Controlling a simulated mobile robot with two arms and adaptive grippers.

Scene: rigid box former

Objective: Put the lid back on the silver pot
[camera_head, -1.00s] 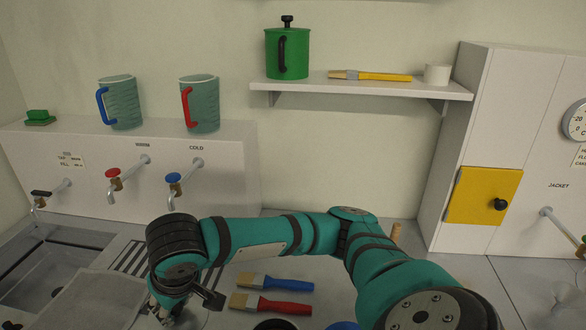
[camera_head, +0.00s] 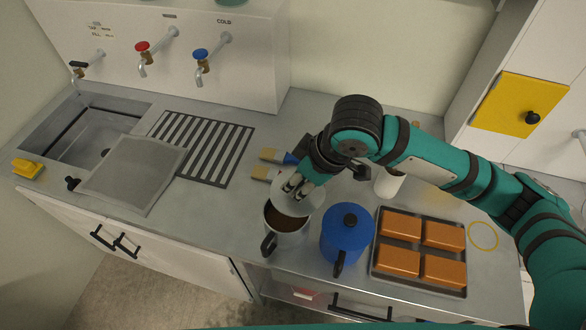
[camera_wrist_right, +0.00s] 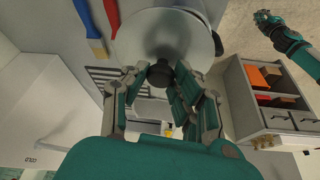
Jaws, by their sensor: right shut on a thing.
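The silver pot (camera_head: 284,244) stands near the counter's front edge in the head view, its dark handle toward the front and brown contents showing inside. My right gripper (camera_head: 293,188) is shut on the knob of the round silver lid (camera_head: 303,205). The lid is over the back right part of the pot's mouth, leaving the front left part uncovered. I cannot tell whether it touches the rim. The right wrist view shows the lid (camera_wrist_right: 165,35) and its dark knob (camera_wrist_right: 158,78) between my fingers. My left gripper (camera_wrist_right: 265,20) shows small and far off there; its jaws are unclear.
A blue pot (camera_head: 346,236) with a lid stands close to the silver pot's right. A tray (camera_head: 376,262) of orange-brown blocks lies farther right. Paintbrushes (camera_head: 268,155) lie behind. A sink (camera_head: 70,125), a grey panel (camera_head: 130,180) and a striped drainer (camera_head: 205,145) are at left.

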